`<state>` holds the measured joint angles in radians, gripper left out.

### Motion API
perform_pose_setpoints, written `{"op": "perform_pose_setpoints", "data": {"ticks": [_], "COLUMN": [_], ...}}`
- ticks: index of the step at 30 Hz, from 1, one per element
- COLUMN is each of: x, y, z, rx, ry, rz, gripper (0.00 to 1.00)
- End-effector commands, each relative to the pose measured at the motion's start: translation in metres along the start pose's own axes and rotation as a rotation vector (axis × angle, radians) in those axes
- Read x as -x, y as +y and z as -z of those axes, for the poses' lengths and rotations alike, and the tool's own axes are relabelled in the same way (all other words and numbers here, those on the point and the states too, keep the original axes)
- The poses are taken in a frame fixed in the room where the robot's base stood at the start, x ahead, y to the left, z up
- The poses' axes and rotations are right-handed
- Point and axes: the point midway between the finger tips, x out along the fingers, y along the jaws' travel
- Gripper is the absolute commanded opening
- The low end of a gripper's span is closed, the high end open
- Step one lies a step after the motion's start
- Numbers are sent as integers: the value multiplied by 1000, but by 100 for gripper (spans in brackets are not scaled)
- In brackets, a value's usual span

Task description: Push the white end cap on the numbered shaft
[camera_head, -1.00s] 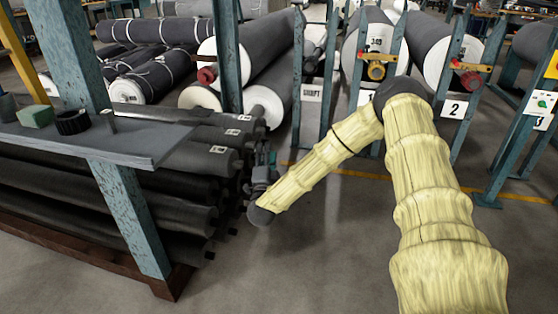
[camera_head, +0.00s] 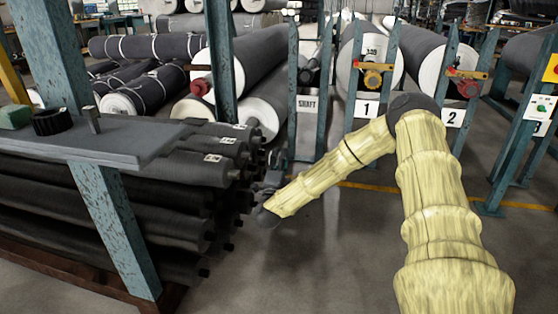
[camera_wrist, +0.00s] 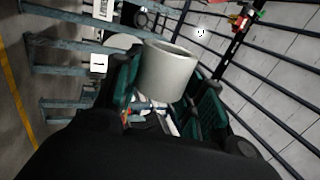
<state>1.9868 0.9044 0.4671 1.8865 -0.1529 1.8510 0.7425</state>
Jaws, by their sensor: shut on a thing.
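My gripper (camera_wrist: 166,88) is shut on a white end cap (camera_wrist: 168,70), a short hollow-looking cylinder, held between two green-sided fingers in the wrist view. In the head view my gripper (camera_head: 268,192) is small and partly hidden at the end of the arm, low beside the right ends of a stack of dark rolls (camera_head: 130,205). The cap cannot be made out there. Several roll ends carry small white labels (camera_head: 213,158), too small to read; short dark shaft ends stick out at the right. Which shaft is the numbered one I cannot tell.
A blue post and grey shelf (camera_head: 110,145) stand at the left. A rack behind has a SHAFT sign (camera_head: 307,104), a 1 sign (camera_head: 366,109) and a 2 sign (camera_head: 453,118), with large white-ended rolls. Grey floor (camera_head: 320,250) is clear in front.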

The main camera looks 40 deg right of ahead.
Motion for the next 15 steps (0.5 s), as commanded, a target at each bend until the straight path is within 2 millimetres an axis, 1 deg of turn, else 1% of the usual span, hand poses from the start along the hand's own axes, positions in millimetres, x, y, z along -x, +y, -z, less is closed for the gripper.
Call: {"op": "perform_pose_setpoints", "data": {"ticks": [8,15], "x": [1,0], "y": [1,1], "z": [-13,-32], "rx": [-3,-4], "ry": [-3,-3], "rz": [-6,-5], "gripper": [23,24]}}
